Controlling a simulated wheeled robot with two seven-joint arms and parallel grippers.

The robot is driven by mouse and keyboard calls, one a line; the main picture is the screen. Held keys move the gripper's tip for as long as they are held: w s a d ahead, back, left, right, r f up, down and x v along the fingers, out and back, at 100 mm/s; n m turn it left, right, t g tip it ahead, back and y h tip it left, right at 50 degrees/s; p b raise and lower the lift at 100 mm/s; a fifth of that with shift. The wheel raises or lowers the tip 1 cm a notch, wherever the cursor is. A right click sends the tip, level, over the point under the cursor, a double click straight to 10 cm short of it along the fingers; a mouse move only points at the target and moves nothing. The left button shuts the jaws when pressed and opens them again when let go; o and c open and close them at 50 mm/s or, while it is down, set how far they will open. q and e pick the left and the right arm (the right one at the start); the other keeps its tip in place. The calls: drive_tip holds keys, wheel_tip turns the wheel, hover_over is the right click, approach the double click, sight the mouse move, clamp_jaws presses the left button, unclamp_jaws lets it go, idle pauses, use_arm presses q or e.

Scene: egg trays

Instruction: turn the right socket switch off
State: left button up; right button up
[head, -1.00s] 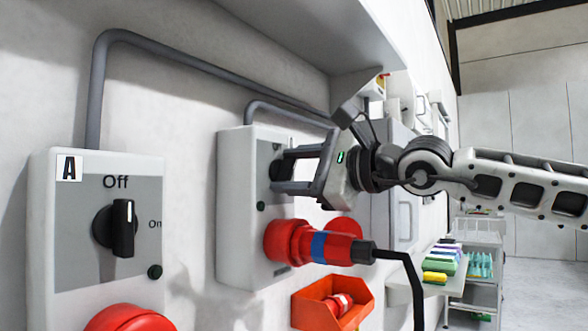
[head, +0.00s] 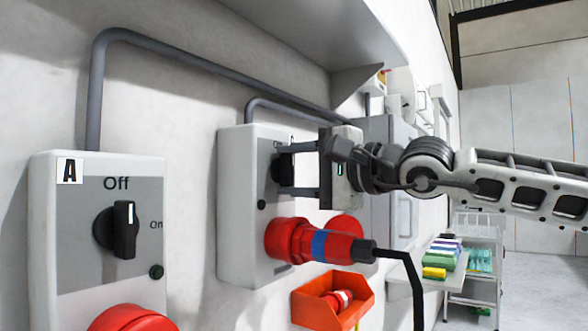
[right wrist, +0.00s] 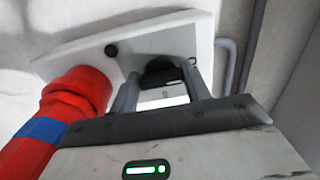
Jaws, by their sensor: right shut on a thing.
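The right socket box (head: 232,205) is white with a grey plate and hangs on the wall. Its black switch knob (head: 283,168) is partly hidden by my right gripper (head: 292,168), whose fingers are shut on it, one above and one below in the head view. In the right wrist view the dark knob (right wrist: 160,72) lies between the two finger ends. I cannot tell which way the knob points, as its labels are mostly covered. A red plug (head: 300,241) with a blue band sits in the socket below. My left gripper is not in view.
Left socket box A (head: 45,240) has its knob (head: 124,230) upright at Off. A red bin (head: 318,310) hangs below the right box. Grey conduits (head: 200,62) run along the wall. A black cable (head: 410,270) hangs from the plug. A trolley (head: 474,297) stands behind.

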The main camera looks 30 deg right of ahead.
idle(0.3)
drive_tip(key=o, duration=1)
drive_tip(key=shift+s+d, duration=0.25)
drive_tip(key=shift+s, duration=0.3)
use_arm(q)
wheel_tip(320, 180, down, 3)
drive_tip(key=b, duration=0.6)
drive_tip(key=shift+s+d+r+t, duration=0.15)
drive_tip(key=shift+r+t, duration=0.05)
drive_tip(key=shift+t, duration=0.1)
use_arm(e)
drive_tip(key=v, duration=1.4)
drive_tip(key=shift+s, duration=0.4)
drive_tip(key=shift+d, duration=0.1)
